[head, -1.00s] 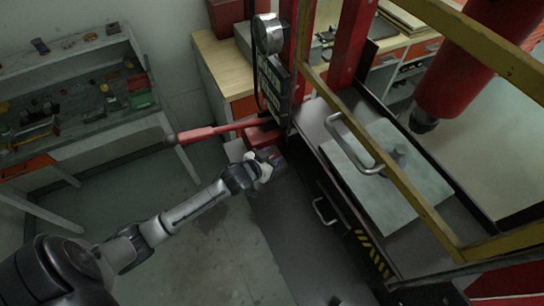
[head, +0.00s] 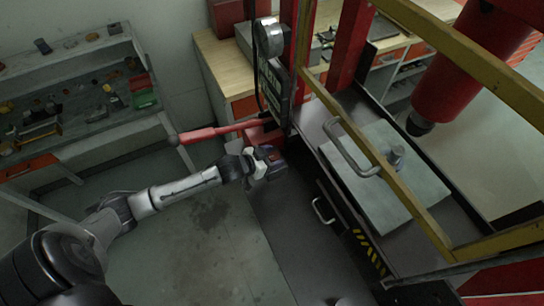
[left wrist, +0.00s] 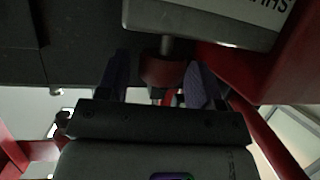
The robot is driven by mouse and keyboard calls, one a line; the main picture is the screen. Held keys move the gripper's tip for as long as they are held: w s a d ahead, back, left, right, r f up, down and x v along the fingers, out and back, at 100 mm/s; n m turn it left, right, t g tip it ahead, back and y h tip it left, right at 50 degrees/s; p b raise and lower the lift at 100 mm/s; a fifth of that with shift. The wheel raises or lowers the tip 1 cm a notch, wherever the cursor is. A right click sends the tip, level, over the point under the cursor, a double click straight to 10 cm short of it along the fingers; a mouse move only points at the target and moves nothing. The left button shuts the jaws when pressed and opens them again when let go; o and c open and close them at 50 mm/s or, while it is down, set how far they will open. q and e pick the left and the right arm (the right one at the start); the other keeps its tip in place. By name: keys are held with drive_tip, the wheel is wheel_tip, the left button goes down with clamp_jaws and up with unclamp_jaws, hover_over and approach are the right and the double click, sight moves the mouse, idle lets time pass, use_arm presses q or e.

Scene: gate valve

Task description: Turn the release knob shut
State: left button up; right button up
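The release knob appears in the left wrist view as a small dark red round piece (left wrist: 162,70) on a short grey shaft, under a grey block with part of a printed label. My left gripper (left wrist: 158,82) has its two dark fingers apart, one on each side of the knob. A narrow gap shows on the left; I cannot tell whether the right finger touches it. In the head view my left gripper (head: 268,160) is at the low front of the red press, below the red lever, and hides the knob. My right gripper is not in view.
The red pump lever (head: 215,132) sticks out left just above my left gripper. The press bed with a grey plate (head: 395,180) and handle lies to the right, behind a yellow frame bar (head: 385,165). A workbench (head: 100,130) with small parts stands at left. The floor between is clear.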

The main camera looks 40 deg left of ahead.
use_arm(q)
drive_tip(key=shift+o, duration=0.8)
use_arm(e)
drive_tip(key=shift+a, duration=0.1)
use_arm(q)
drive_tip(key=shift+s, duration=0.25)
drive_tip(key=v, duration=1.3)
drive_tip(key=shift+r, duration=0.2)
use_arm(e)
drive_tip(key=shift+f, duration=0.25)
use_arm(q)
drive_tip(key=shift+s+a, duration=0.15)
